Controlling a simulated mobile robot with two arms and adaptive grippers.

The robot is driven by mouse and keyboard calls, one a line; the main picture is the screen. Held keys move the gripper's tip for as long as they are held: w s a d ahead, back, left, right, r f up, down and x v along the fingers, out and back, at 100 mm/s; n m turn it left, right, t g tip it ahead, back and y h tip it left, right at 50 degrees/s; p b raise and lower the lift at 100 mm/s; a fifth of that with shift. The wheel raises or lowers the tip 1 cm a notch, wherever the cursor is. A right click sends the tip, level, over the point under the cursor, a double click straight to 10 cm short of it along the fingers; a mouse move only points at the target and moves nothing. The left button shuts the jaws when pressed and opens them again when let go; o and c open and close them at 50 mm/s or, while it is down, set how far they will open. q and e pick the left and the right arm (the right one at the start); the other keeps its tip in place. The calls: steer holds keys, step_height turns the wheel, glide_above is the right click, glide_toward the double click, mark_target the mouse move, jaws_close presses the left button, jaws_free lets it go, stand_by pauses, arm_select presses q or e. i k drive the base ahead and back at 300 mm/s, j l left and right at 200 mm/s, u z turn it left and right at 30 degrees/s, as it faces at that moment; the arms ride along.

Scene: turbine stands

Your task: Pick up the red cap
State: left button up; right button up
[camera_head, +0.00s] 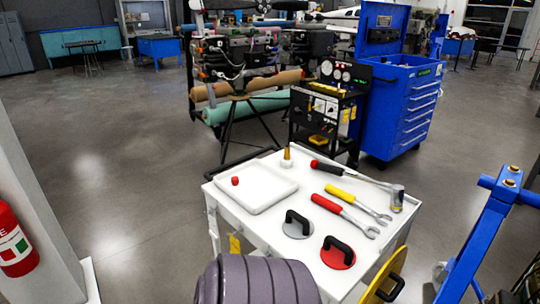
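The red cap (235,181) is a small red piece lying in the white tray (272,201), near its left side. The tray rests on the left part of a white cart top (284,247). Nothing touches the cap from above, and it shows clear of other objects. Neither my left nor my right gripper can be made out in the head view.
A ribbed grey-purple object (257,281) blocks the near edge. A blue frame (482,235) stands right.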

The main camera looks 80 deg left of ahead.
mark_target(235, 180)
steer(key=u, duration=2.9)
steer(key=i, duration=0.1)
steer(key=j+z, duration=0.05)
